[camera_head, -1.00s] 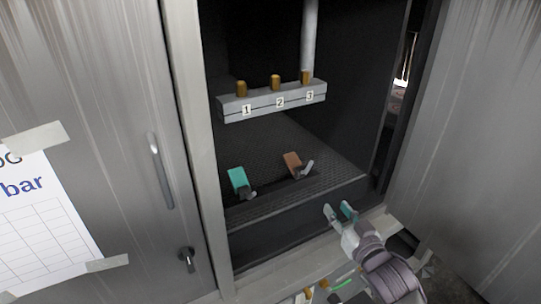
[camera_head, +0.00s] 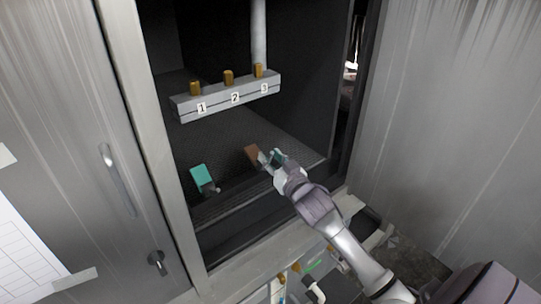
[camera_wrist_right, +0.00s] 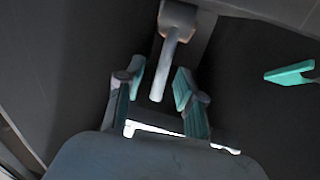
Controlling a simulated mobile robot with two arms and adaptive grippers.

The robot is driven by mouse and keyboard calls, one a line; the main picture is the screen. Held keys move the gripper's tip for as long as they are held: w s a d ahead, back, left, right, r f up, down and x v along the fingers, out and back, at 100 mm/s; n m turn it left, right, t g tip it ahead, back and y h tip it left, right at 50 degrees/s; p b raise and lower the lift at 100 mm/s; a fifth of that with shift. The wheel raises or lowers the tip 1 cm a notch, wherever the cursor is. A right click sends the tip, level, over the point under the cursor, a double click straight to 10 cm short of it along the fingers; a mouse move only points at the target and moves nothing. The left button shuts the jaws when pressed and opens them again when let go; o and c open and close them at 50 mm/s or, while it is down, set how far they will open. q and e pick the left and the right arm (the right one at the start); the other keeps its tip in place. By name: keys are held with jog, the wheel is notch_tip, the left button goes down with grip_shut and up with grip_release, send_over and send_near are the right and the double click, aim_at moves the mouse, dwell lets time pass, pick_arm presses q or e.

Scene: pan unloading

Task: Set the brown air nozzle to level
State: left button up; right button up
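The brown air nozzle (camera_head: 253,155) is in the open cabinet, on the dark mesh floor, its brown plate tilted. My right gripper (camera_head: 269,158) is right beside it and hides most of its grey part in the head view. In the right wrist view a grey stem with a rounded end (camera_wrist_right: 168,45) reaches down between the two teal fingertips of my right gripper (camera_wrist_right: 160,82). The fingers are open, with a gap on each side of the stem. The nozzle's exact angle is hard to tell. My left gripper is not in view.
A teal nozzle (camera_head: 202,177) stands left of the brown one. A grey bar (camera_head: 218,100) with brass fittings, labelled 1, 2 and 3, hangs above. Cabinet doors stand left (camera_head: 75,130) and right (camera_head: 440,130). Loose items lie below the front sill.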

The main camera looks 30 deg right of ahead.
jog(key=shift+w, duration=0.3)
grip_shut()
